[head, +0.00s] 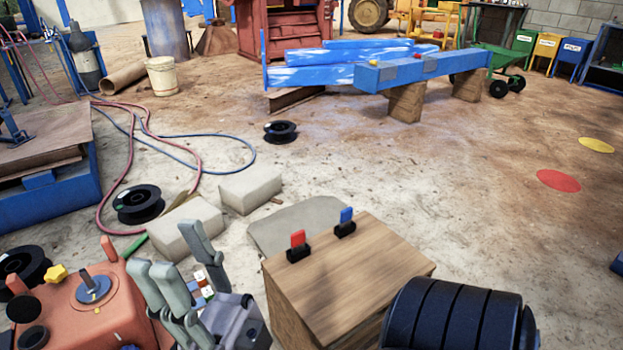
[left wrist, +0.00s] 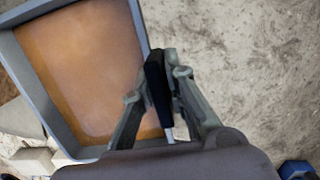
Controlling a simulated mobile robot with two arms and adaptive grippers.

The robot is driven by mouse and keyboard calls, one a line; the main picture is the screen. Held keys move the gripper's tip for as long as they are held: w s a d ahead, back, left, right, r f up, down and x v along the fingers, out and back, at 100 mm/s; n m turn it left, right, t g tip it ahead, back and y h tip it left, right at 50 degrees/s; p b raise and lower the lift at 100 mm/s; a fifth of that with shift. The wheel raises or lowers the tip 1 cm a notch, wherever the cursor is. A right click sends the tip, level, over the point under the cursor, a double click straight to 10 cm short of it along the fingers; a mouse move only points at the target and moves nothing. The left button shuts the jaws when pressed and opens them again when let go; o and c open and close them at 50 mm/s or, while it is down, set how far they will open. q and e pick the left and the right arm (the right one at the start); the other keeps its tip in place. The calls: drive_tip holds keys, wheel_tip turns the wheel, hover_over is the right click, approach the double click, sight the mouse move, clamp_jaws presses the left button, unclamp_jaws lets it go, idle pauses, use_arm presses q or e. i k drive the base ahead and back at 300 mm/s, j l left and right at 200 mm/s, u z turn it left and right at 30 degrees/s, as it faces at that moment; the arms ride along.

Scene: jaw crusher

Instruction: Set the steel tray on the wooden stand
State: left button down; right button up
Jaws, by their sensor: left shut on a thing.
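The wooden stand (head: 365,265) is a brown block with a flat plank-like top in the head view, at the bottom middle. A red clip (head: 298,245) and a blue clip (head: 345,222) stand at its far edge. The steel tray (left wrist: 138,30) has a grey rim and a brown inside; it shows only in the left wrist view. My left gripper (left wrist: 160,90) is shut on the tray's right side wall. My right gripper (head: 192,255) is in the head view, left of the stand, with its fingers apart and nothing seen between them.
An orange box (head: 120,305) with knobs is beside my right gripper. Pale blocks (head: 190,225), black reels (head: 138,203) and red and blue hoses lie on the floor. A blue beam (head: 425,68) on wooden supports stands farther back. The floor at right is mostly clear.

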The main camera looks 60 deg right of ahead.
sight(353, 282)
drive_tip(key=k+l+u, duration=0.15)
drive_tip(key=l, duration=0.35)
drive_tip(key=l+u, duration=0.15)
drive_tip(key=l, duration=0.35)
drive_tip(key=k+l+u, duration=0.1)
drive_tip(key=l, duration=0.35)
drive_tip(key=k+l+u, duration=0.15)
drive_tip(key=l, duration=0.3)
drive_tip(key=k+l+u, duration=0.15)
drive_tip(key=k+l, duration=0.15)
drive_tip(key=k+l+u, duration=0.15)
drive_tip(key=l, duration=0.4)
drive_tip(key=k+l+u, duration=0.1)
drive_tip(key=k+l, duration=0.15)
drive_tip(key=k+l+u, duration=0.15)
drive_tip(key=l, duration=0.35)
drive_tip(key=k, duration=0.1)
